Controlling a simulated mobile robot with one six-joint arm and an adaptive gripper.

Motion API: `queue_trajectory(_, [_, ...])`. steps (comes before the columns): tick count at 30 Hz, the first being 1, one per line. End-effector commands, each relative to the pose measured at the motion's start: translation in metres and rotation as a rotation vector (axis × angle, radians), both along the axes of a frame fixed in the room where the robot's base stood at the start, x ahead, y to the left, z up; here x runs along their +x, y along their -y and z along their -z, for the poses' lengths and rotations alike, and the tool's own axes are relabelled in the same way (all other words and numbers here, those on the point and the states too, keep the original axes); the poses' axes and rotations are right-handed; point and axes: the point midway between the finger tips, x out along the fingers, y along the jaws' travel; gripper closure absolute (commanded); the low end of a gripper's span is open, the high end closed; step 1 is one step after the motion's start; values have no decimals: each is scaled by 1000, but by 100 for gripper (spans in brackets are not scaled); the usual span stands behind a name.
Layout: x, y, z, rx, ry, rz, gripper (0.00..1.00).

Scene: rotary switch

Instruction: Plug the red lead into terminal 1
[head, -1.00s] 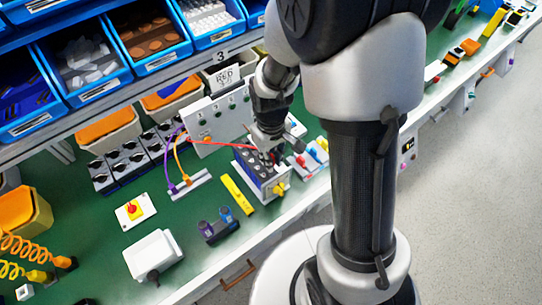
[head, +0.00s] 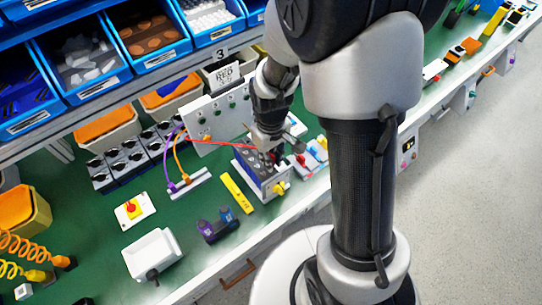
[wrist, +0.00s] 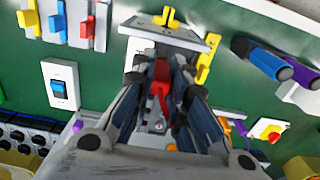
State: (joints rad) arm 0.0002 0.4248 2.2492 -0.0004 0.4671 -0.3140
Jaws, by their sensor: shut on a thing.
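My gripper (head: 268,150) is over the top of the grey terminal box (head: 268,192), with its fingers pointing down. It is shut on the red plug of the red lead (wrist: 160,82), which shows between the fingers in the wrist view. The red lead (head: 232,145) runs left from the gripper to the upright grey panel. The box has dark round terminals on top and a yellow rotary knob (head: 280,188) on its front, also seen in the wrist view (wrist: 167,17). The fingers hide part of the top. I cannot read terminal numbers or tell whether the plug tip is in a terminal.
The upright grey panel (head: 218,124) stands behind. A stand with purple and orange leads (head: 187,183) is left of the box. A yellow bar (head: 236,193) lies just left of the box. Coloured switches (head: 310,155) stand close on the right.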

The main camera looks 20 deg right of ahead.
Motion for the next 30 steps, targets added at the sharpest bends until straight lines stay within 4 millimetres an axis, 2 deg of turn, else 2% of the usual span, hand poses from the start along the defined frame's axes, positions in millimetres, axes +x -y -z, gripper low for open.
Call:
queue_trajectory(16, [0,0,18,0,-1,0,99])
queue_trajectory(17, [0,0,18,0,-1,0,85])
queue_trajectory(18, [0,0,17,0,-1,0,82])
queue_trajectory(27, [0,0,16,0,0,0,62])
queue_trajectory(30, [0,0,16,0,0,0,62])
